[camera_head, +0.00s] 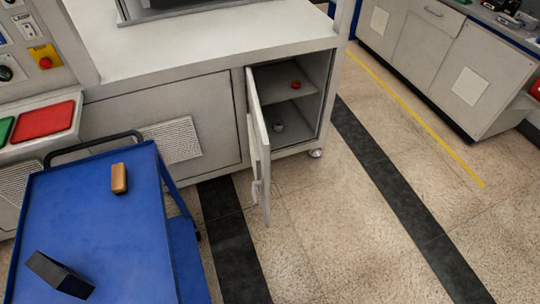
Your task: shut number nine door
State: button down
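A narrow pale grey cabinet door (256,132) stands open at the right end of the long grey cabinet under the worktop. It is hinged on the left of its opening and swings out toward me. A light handle (257,191) sits low near its free edge. I cannot read a number on it. Inside the open compartment (311,80), a small red object (295,85) lies on the shelf and a small grey object (279,126) stands on the floor below. My gripper is not in view.
A blue cart (95,215) stands at the left, with an orange-brown block (119,178) and a dark box (59,275) on top. The tiled floor (330,215) right of the door is clear. More cabinets (440,60) stand at upper right beyond a yellow line (420,118).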

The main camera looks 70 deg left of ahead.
aim_at(256, 155)
jog(key=i, duration=0.9)
jog(key=u, duration=1.75)
jog(key=i, duration=1.65)
jog(key=u, duration=0.05)
